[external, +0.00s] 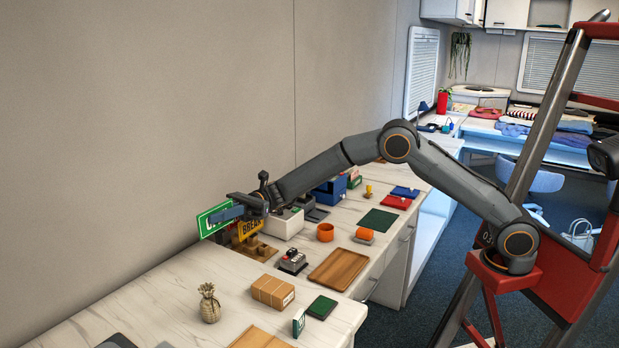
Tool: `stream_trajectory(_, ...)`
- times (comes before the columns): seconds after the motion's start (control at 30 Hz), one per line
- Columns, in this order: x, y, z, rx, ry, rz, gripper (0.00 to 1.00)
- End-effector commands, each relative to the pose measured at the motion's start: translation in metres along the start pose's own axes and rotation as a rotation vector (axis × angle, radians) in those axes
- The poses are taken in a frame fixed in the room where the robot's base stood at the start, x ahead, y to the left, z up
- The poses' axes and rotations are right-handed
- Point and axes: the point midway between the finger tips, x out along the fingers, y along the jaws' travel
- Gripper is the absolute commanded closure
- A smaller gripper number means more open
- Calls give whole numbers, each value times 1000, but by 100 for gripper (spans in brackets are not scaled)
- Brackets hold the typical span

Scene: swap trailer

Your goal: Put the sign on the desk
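A green sign with white lettering (207,224) stands up close to the wall above the white marbled desk (178,283). Its letters are partly covered by my gripper (226,213). My gripper reaches in from the right and overlaps the green sign in the picture. I cannot tell whether its fingers touch or hold the sign, or whether the sign rests on something, as its lower edge is partly hidden.
More cluttered counters are at the back.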

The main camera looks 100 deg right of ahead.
Motion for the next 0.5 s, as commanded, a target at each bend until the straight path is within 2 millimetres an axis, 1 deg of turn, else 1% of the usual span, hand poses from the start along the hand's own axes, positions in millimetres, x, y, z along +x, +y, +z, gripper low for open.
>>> stream_trajectory(0.03, 5, 2, 0, 1, 0, 9, 100)
stream_trajectory(0.13, 10, 5, -1, 2, 0, 18, 100)
stream_trajectory(0.4, 10, 4, -1, 3, 0, 17, 100)
stream_trajectory(0.5, 9, 4, -7, 4, 0, 16, 100)
